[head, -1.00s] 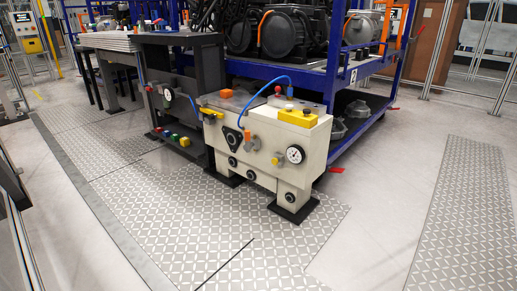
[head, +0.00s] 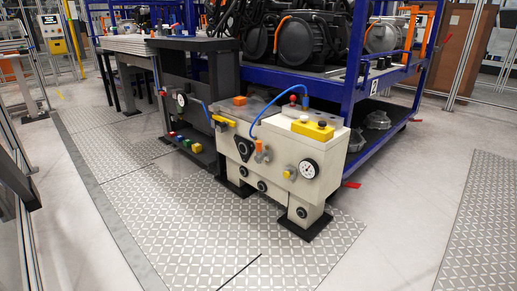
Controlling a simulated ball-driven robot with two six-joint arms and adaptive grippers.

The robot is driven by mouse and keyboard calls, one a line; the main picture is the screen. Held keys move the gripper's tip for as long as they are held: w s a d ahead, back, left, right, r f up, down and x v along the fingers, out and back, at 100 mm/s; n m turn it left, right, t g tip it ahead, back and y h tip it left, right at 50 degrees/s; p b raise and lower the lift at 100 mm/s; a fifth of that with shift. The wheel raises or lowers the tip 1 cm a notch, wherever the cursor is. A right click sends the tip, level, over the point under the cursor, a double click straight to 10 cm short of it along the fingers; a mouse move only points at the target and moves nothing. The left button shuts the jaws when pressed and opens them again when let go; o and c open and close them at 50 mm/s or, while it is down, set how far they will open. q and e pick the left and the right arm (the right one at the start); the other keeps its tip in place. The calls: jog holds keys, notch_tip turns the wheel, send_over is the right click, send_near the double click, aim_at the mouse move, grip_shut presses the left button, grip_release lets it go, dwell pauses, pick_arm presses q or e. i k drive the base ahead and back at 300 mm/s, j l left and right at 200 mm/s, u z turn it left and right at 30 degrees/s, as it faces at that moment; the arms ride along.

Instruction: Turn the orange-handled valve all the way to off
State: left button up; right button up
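The drive unit (head: 272,172) is a cream box on dark feet, standing on the floor ahead of me. On its front face is a small valve with an orange handle (head: 259,146), left of the round white gauge (head: 309,169). The handle seems to stand upright above a grey body, but it is too small to be sure of its exact angle. A blue hose (head: 262,119) arcs over the unit's top. Neither of my grippers is in view.
A yellow block with buttons (head: 313,130) and an orange block (head: 240,101) sit on the unit. A dark bench (head: 200,45) and a blue rack (head: 362,80) stand close behind. Metal posts (head: 22,215) are at the left edge. The tread-plate floor (head: 200,235) in front is clear.

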aim_at(260, 157)
jog(key=i+l, duration=0.15)
jog(key=i, duration=0.4)
jog(key=i+l, duration=0.15)
jog(key=i, duration=0.45)
jog(key=u, duration=0.05)
